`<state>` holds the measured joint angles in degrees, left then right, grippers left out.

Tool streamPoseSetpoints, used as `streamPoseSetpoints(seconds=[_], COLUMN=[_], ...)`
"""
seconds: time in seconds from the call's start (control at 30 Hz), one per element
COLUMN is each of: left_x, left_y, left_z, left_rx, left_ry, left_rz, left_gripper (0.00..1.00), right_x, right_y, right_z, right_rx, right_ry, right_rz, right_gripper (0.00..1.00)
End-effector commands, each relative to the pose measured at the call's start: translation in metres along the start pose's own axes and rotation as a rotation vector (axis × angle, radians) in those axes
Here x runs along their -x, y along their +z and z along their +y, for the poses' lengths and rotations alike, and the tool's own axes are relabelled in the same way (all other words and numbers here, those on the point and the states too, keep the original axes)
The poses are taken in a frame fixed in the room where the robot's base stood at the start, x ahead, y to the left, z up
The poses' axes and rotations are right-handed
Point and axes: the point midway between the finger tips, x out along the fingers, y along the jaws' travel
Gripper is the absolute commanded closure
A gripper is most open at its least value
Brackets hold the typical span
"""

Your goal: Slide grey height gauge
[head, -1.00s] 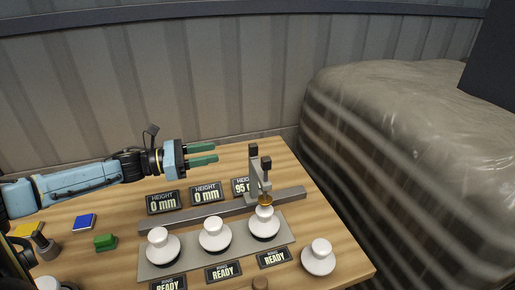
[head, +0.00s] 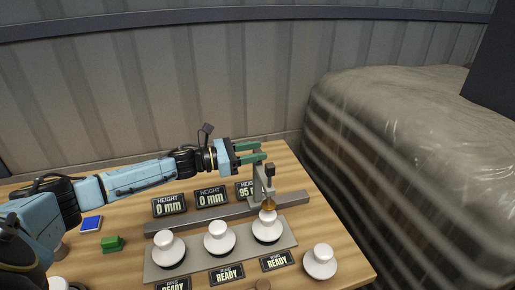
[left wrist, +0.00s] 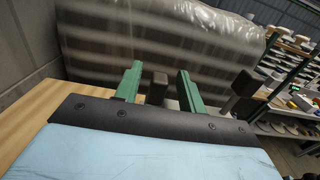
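The grey height gauge (head: 258,186) stands upright at the right part of a grey rail (head: 215,217), over the rightmost white insulator (head: 267,224) on the plate. It has dark blocks on top; one (head: 270,169) shows plainly in the head view, the other is largely covered by my fingers. My left gripper (head: 258,152) is at the gauge's top, with its green fingers apart. In the left wrist view, one dark block (left wrist: 158,87) appears between the open fingers and another (left wrist: 246,84) lies right of them. Contact cannot be told. My right gripper is not in view.
Height displays (head: 169,204) stand behind the rail; the right one is partly covered and reads 95. Several insulators sit on the grey plate (head: 205,258), with READY signs in front. A loose insulator (head: 320,262) stands at right. Green (head: 112,244) and blue (head: 91,223) blocks lie left.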

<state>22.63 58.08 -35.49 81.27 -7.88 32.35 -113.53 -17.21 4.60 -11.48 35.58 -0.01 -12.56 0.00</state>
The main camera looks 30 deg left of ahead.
Motion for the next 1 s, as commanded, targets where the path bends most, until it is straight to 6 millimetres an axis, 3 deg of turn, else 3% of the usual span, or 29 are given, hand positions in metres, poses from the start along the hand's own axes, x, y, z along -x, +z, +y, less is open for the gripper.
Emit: streamPoseSetpoints(seconds=[0.17, 0.47, 0.77, 1.0], left_x=[-0.0106, -0.0116, -0.0114, -0.0114], left_y=[0.0005, -0.0001, 0.0, -0.0001], left_z=[-0.0003, -0.0003, -0.0003, -0.0005], left_rx=[-0.001, -0.002, -0.001, -0.002], left_ry=[-0.001, -0.001, -0.001, -0.003], left_rz=[0.0, 0.001, 0.001, 0.0], left_gripper=[0.6, 0.61, 1.0, 1.0], right_x=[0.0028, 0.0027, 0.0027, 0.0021], right_y=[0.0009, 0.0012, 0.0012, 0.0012], right_z=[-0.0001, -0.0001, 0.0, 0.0], right_rx=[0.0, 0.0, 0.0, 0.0], right_ry=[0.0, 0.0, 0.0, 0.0], right_rz=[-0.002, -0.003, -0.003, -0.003], right_gripper=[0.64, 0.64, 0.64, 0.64])
